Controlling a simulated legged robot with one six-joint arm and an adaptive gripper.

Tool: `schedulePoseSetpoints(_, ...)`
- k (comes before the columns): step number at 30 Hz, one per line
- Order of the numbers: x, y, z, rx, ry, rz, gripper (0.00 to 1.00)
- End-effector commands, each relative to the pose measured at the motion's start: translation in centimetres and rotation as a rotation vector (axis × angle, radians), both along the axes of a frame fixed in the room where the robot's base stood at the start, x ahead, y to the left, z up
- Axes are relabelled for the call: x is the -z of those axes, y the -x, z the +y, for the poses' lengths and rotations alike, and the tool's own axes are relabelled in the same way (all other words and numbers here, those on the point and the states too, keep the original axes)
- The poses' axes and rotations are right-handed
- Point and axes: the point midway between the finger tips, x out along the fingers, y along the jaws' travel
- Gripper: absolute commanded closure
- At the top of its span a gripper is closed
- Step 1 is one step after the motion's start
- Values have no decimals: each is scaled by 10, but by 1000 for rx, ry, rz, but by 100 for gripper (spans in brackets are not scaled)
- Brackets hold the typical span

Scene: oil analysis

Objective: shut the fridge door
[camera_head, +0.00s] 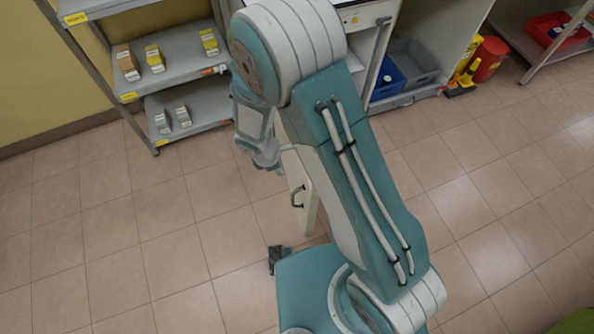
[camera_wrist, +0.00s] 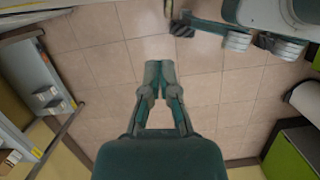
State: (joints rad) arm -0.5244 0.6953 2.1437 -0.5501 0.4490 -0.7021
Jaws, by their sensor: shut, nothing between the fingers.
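A pale door panel (camera_head: 307,205) with a dark handle (camera_head: 296,197) stands swung out over the floor in the head view, and I take it to be the fridge door. My arm hides its upper part and hinge side, and I cannot see the fridge body clearly. My gripper (camera_wrist: 159,68) is shut and empty in the wrist view, its fingertips together over bare tiles. In the head view my gripper (camera_head: 267,160) is just left of the door's upper part. I cannot tell whether it touches the door.
Metal shelves (camera_head: 180,66) with several small boxes stand at the upper left. A green and dark object (camera_wrist: 287,157) is at the wrist view's lower right. Floor left of the door is clear.

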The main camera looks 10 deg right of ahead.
Motion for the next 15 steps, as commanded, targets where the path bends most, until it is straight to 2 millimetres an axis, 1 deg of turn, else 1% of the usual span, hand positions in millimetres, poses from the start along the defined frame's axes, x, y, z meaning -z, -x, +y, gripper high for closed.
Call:
schedulePoseSetpoints(1,9,0,-3,1,1,3,100)
schedulePoseSetpoints(8,48,-1,-13,1,1,4,100)
schedulePoseSetpoints(10,44,-5,-27,6,0,-1,100)
schedulePoseSetpoints(15,44,-8,-45,4,0,-1,100)
